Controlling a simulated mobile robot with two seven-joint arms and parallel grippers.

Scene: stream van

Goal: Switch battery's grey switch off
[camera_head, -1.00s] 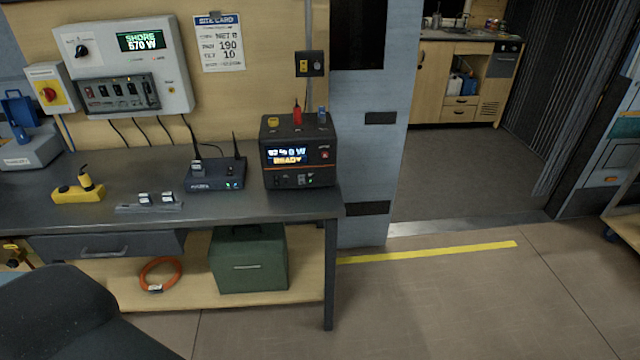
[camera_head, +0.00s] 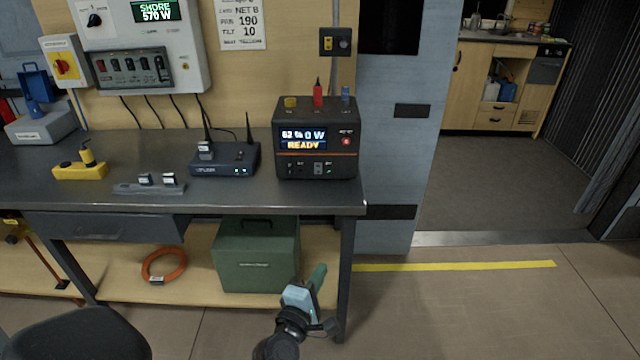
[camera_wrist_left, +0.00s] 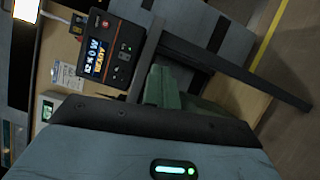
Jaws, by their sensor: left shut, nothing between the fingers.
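The battery (camera_head: 316,138) is a black box with an orange stripe at the right end of the grey bench. Its screen reads READY, and a red button and a row of small controls sit on its front. A small grey switch (camera_head: 318,169) seems to be in that lower row; its position is too small to tell. In the left wrist view the battery (camera_wrist_left: 108,50) appears turned sideways. My left gripper (camera_head: 317,282) is in front of the bench, below and apart from the battery, with its fingers shut and empty. My right gripper is not in view.
The bench (camera_head: 225,200) also holds a router (camera_head: 225,160), a grey strip (camera_head: 150,188) and a yellow tool (camera_head: 80,170). A green case (camera_head: 255,265) and an orange coil (camera_head: 163,264) lie on the lower shelf. A black seat (camera_head: 80,335) stands front left. Floor at right is clear.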

